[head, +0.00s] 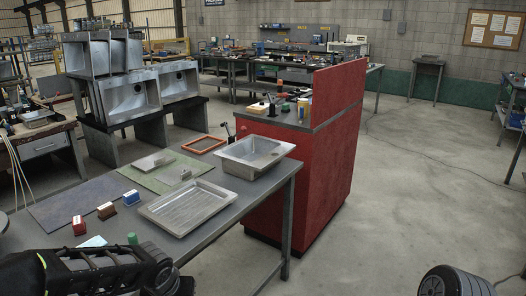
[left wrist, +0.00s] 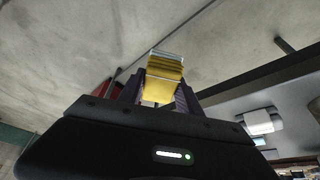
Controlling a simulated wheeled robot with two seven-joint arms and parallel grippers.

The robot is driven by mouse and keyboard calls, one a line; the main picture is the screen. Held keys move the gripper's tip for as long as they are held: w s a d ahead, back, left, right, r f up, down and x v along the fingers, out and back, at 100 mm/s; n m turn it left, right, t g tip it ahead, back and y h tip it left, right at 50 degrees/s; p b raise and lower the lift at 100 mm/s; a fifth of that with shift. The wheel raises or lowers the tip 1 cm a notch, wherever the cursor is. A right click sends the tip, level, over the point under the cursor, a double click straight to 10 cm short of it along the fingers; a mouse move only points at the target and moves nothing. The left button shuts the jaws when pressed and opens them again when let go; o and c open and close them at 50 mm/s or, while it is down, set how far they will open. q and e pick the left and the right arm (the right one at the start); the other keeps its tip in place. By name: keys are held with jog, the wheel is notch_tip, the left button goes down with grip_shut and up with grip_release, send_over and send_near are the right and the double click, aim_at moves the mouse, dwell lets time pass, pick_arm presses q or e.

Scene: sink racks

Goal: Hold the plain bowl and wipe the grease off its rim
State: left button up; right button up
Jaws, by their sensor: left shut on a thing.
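My left gripper (left wrist: 162,92) is shut on a yellow block (left wrist: 163,88) with a pale layer at its far end. It looks like a sponge, but I cannot be sure. In the head view my left arm crosses the lower left corner, and the fingers and the held block cannot be made out there. I cannot pick out a plain bowl in either view. A square metal basin (head: 232,165) sits at the far right end of the workbench. No grease can be made out. My right gripper is not in view.
The grey workbench (head: 235,205) carries a shallow metal tray (head: 150,212), a green mat (head: 160,181), an orange frame (head: 204,143), red (head: 79,225), brown (head: 106,211) and blue (head: 131,198) blocks, and a green cylinder (head: 132,239). A red cabinet (head: 320,165) stands behind. Floor at right is mostly clear.

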pick_arm(q)
jog(key=shift+d, duration=0.55)
jog(key=shift+a, duration=0.1)
